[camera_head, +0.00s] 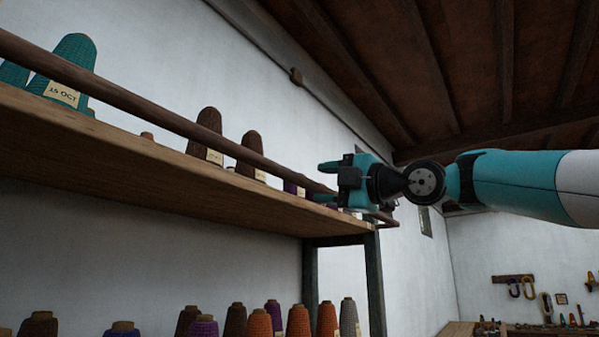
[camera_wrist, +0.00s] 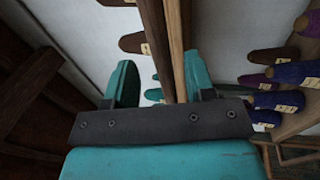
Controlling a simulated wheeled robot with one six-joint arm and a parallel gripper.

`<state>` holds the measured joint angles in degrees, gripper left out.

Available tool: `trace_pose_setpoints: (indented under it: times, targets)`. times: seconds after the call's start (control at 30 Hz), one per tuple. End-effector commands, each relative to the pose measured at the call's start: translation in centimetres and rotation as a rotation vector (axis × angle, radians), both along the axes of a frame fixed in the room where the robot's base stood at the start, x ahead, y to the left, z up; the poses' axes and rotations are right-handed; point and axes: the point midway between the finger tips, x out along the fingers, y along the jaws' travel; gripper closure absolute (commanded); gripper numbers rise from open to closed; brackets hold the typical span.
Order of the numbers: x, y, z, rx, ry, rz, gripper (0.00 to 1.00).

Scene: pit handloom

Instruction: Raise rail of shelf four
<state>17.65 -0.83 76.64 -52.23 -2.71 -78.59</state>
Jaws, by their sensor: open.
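A long brown wooden rail (camera_head: 135,107) runs along the front of the upper shelf (camera_head: 130,150), a little above the board. In the head view it passes in front of several yarn cones. My gripper (camera_head: 322,183) is open at the far end of the shelf, one finger above the rail and one below. In the wrist view the rail (camera_wrist: 152,30) runs between the spread fingers of my gripper (camera_wrist: 158,78), next to a second wooden strip that looks like the shelf's edge. I cannot tell whether the fingers touch the rail.
Labelled teal cones (camera_head: 70,66) and brown cones (camera_head: 206,135) stand on the upper shelf behind the rail. More cones (camera_head: 260,322) stand below. A dark shelf post (camera_head: 375,285) rises near my gripper. The room to the right is open.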

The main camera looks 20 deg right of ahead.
Motion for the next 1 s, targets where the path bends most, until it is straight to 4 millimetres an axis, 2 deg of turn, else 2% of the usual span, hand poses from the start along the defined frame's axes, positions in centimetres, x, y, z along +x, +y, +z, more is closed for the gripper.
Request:
trace_pose_setpoints:
  times: [0.1,0.3,0.5,0.73,0.77,0.93,0.97,1.0]
  targets:
    - [2.0,1.7,1.0,0.001,0.002,0.006,0.5]
    - [4.4,3.2,1.4,0.001,0.001,0.001,0.5]
    - [5.2,3.8,1.4,0.001,-0.001,-0.001,0.5]
    - [5.2,3.8,1.3,0.001,-0.001,-0.001,0.5]
    - [5.2,3.8,1.3,0.001,-0.001,-0.001,0.55]
    - [5.2,3.8,1.3,0.0,0.0,-0.001,0.94]
    - [5.2,3.8,1.3,0.0,0.0,-0.001,1.0]
    - [5.2,3.8,1.3,0.001,0.001,-0.001,1.0]
